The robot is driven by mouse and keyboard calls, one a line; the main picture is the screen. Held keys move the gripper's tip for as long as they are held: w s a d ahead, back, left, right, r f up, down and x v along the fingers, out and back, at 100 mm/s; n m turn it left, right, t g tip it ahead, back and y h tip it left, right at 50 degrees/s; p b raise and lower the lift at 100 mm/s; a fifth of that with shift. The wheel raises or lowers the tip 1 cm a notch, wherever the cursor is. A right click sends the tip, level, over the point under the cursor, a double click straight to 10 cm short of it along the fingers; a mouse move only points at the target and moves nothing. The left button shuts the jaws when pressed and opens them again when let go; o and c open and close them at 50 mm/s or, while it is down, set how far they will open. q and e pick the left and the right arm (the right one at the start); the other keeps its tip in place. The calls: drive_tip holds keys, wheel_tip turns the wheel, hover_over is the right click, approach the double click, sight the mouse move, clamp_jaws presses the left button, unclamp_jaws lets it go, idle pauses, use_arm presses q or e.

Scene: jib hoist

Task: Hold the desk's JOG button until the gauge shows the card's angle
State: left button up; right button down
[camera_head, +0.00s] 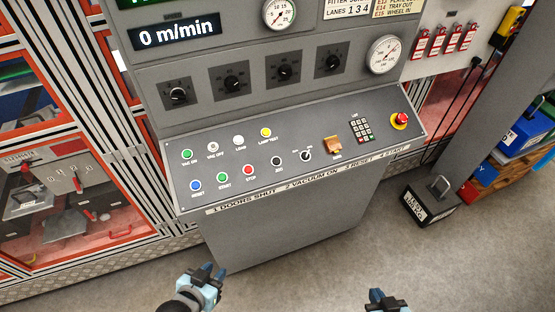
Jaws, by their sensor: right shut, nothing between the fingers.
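The grey sloped desk (310,180) stands in front of me. A black button (277,160) is in its lower row, right of the red STOP button; its small label looks like JOG but is hard to read. A round white gauge (384,55) is on the upright panel at right, and a second gauge (278,14) is at the top; their readings are too small to tell. No card with a readable angle shows. My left gripper (213,270) is low, in front of the desk, its opening unclear. My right gripper (376,294) is shut and empty at the bottom edge. Neither touches the desk.
The desk also carries a selector switch (306,155), a keypad (361,130) and a red emergency stop (399,120). A dark weight block (430,203) stands on the floor at right, near a grey column (475,110). Floor between my grippers is clear.

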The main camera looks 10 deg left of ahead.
use_arm(q)
clamp_jaws()
idle(1.9)
